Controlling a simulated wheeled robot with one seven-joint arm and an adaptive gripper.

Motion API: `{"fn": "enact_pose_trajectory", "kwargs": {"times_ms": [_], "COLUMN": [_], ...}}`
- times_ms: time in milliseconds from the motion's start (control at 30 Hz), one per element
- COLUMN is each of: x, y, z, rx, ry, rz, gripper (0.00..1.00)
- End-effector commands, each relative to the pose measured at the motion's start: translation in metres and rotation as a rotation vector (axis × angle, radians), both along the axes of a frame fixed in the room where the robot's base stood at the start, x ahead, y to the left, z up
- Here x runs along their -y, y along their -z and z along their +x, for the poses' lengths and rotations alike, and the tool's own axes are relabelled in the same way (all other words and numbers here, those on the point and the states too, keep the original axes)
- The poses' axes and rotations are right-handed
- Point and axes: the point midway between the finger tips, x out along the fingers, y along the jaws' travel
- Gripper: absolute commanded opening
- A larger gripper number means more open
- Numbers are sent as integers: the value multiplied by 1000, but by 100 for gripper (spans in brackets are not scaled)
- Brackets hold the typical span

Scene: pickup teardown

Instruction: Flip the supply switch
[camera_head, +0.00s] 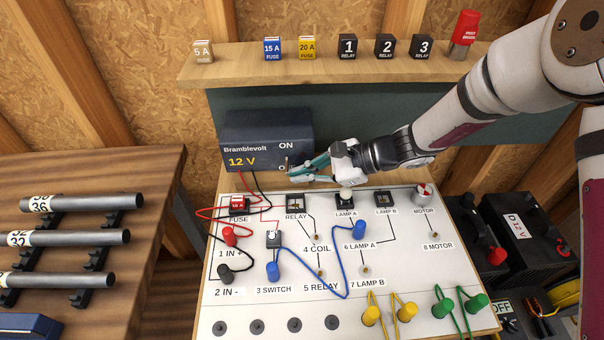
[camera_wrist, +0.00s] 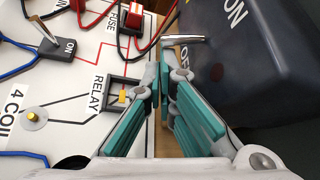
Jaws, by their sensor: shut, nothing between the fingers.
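The dark supply box (camera_head: 262,128), marked Bramblevolt 12 V, stands behind the white board. Its ON label shows; the lower label is partly hidden by my gripper. The supply switch's silver lever (camera_wrist: 184,39) is just beyond my fingertips in the wrist view, beside the partly covered OFF label. In the head view the lever is small and close to the fingertips, so its tilt is hard to tell. My gripper (camera_head: 291,171) has teal finger pads and is shut and empty in front of the box's right side. Its fingers also show in the wrist view (camera_wrist: 164,75); I cannot tell whether they touch the lever.
The white circuit board (camera_head: 225,303) below holds a red fuse (camera_head: 239,204), a relay socket (camera_head: 296,203), a small switch (camera_head: 273,239), lamps and plugged cables. A wooden shelf (camera_head: 230,65) with fuses and relays runs above. Batteries (camera_head: 525,230) stand at right.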

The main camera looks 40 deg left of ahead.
Motion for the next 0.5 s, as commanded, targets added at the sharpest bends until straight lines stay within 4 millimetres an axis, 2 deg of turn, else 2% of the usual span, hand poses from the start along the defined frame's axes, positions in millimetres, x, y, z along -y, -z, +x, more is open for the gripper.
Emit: {"fn": "enact_pose_trajectory", "kwargs": {"times_ms": [500], "x": [2], "y": [-4], "z": [-2], "rx": [-55], "ry": [0], "rz": [-44], "gripper": [0]}}
